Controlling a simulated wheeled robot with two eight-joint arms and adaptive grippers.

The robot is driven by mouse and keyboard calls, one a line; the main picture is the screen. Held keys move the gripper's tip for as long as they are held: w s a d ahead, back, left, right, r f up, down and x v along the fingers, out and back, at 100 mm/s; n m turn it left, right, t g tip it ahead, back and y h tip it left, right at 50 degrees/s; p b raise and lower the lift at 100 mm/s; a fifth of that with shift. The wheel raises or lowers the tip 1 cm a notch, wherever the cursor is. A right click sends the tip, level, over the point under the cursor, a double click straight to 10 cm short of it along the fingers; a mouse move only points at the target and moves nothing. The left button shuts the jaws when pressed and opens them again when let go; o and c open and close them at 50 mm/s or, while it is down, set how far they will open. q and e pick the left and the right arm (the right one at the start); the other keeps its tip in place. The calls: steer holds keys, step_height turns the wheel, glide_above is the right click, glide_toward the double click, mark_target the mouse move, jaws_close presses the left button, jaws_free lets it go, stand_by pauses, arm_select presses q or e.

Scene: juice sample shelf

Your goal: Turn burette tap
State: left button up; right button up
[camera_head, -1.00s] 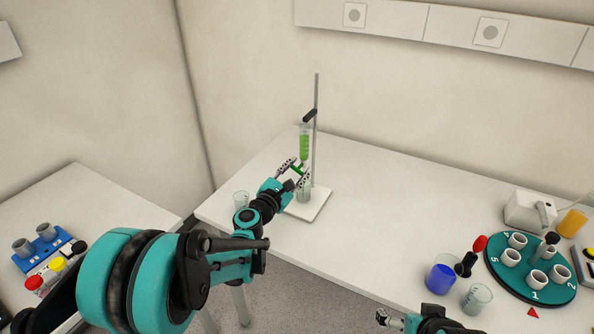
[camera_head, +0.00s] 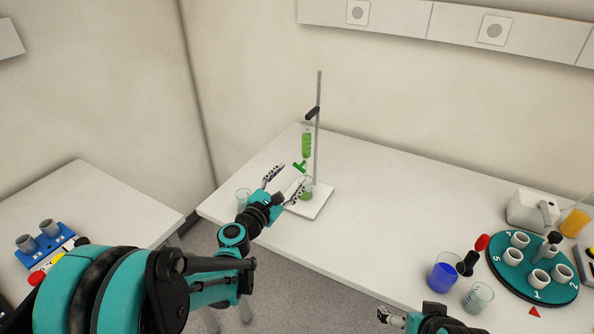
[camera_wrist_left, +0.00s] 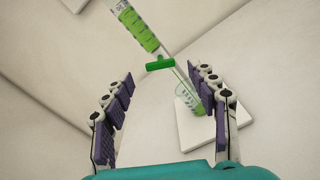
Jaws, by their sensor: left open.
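The burette (camera_head: 306,145) with green liquid is clamped upright on a stand (camera_head: 317,120) near the back of the table. Its green tap (camera_head: 299,167) sits below the liquid column; it also shows in the left wrist view (camera_wrist_left: 160,63), beyond and between my fingers. A beaker (camera_head: 307,188) with green liquid stands on the white base under the burette. My left gripper (camera_head: 284,184) is open and empty, in front of and below the tap, apart from it. Its purple-padded fingers are spread wide in the wrist view (camera_wrist_left: 166,115). My right gripper (camera_head: 384,315) shows only partly at the bottom edge.
The table's middle is clear.

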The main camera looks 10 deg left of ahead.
arm_select(q)
steer(key=v, duration=0.5)
steer(key=shift+s+a, duration=0.15)
steer(key=shift+s, duration=0.15)
stand_by(7.2)
